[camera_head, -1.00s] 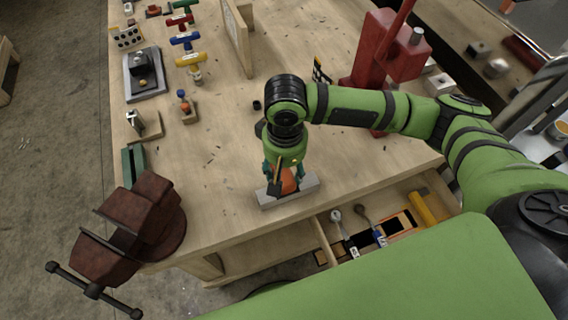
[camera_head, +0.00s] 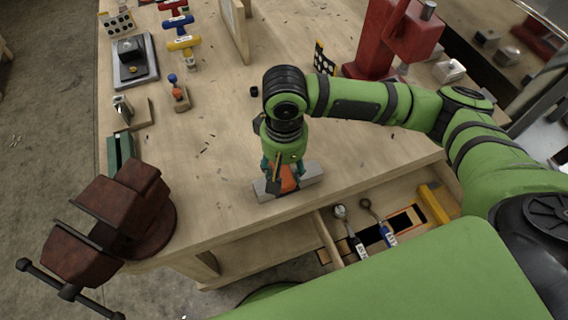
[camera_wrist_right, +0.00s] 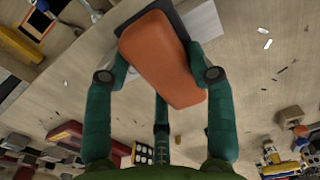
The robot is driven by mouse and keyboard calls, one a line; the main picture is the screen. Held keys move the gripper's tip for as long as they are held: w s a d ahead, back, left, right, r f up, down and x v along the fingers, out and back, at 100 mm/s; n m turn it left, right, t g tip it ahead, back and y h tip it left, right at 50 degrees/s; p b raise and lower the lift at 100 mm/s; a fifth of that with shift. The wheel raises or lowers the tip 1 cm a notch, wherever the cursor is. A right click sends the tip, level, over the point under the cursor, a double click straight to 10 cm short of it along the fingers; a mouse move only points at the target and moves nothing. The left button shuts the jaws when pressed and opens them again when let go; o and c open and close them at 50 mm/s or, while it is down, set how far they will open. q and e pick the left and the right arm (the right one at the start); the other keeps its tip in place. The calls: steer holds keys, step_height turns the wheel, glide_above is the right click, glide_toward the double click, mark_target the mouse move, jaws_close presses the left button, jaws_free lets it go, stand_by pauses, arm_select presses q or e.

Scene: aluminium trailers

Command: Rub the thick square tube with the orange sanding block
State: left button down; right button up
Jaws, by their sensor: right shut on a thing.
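The thick square tube (camera_head: 311,177) is a pale grey bar lying near the front edge of the wooden bench. The orange sanding block (camera_head: 289,180) is at the tube's middle, with my right gripper (camera_head: 284,166) above it. In the wrist view, the teal fingers of the right gripper (camera_wrist_right: 158,70) are shut on the orange block (camera_wrist_right: 160,58). A dark face shows at the block's far edge, against the tube (camera_wrist_right: 206,20). The exact contact under the block is hidden. My left gripper is out of view.
A rusty vise (camera_head: 120,220) is clamped at the bench's front left corner. A red press (camera_head: 395,40) stands at the back right. An open drawer (camera_head: 405,220) with tools lies below the front edge. The bench between vise and tube is clear.

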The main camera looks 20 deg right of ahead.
steer(key=shift+f, duration=1)
stand_by(0.4)
steer(key=shift+d, duration=0.1)
